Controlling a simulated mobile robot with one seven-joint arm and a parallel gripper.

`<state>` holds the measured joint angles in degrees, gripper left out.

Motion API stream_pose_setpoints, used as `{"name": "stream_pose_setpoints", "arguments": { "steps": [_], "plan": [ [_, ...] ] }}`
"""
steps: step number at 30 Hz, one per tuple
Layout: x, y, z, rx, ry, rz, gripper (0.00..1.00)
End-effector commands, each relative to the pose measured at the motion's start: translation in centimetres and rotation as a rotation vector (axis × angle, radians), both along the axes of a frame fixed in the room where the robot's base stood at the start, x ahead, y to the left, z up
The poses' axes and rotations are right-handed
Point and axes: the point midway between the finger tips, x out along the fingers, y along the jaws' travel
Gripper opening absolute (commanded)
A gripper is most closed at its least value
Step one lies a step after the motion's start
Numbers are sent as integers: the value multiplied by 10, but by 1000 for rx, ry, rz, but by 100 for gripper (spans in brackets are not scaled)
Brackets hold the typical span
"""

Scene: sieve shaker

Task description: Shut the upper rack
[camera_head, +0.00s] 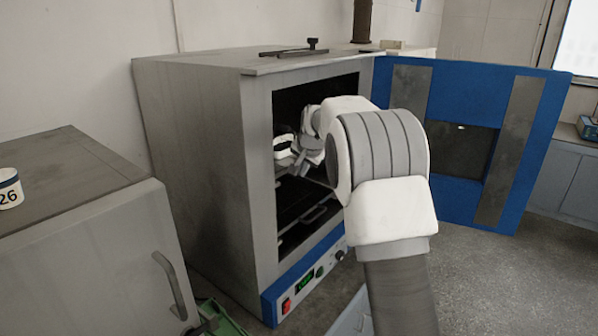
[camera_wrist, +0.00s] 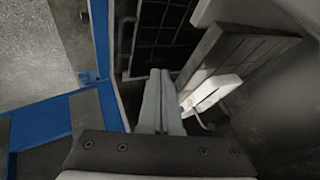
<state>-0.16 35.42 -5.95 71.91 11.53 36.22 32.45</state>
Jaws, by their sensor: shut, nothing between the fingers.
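The grey oven (camera_head: 195,150) stands with its blue door (camera_head: 545,125) swung wide open to the right. My arm reaches into its opening, and my gripper (camera_head: 284,152) is at the left part of the opening, above the lower rack (camera_head: 300,200). The upper rack is mostly hidden behind my arm and hand in the head view. In the wrist view my gripper (camera_wrist: 160,74) is shut and empty, its fingers pointing at a dark wire grid (camera_wrist: 160,35); which rack that is, and whether the fingers touch it, I cannot tell.
A pale handle-like piece (camera_wrist: 210,93) lies right of the fingers in the wrist view. The oven's control panel (camera_head: 310,285) is below the opening. A grey cabinet (camera_head: 95,240) with a white cup (camera_head: 10,188) stands at left. The floor (camera_head: 480,270) at right is clear.

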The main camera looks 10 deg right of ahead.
Motion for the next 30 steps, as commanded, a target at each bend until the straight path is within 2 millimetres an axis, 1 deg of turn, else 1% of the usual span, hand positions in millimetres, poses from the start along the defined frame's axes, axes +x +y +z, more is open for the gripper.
{"name": "stream_pose_setpoints", "arguments": {
  "steps": [3,9,15,20,23,26,29,30],
  "plan": [
    [-4,-5,0,-1,0,-1,0],
    [-32,-6,37,-3,0,-1,0],
    [-53,-7,65,-2,1,-2,0],
    [-62,-7,76,-2,3,0,0],
    [-71,-7,82,-7,6,8,0],
    [-93,-5,91,-23,10,35,0],
    [-127,-1,101,-50,20,83,0],
    [-144,1,104,-63,25,106,0]
  ]
}}
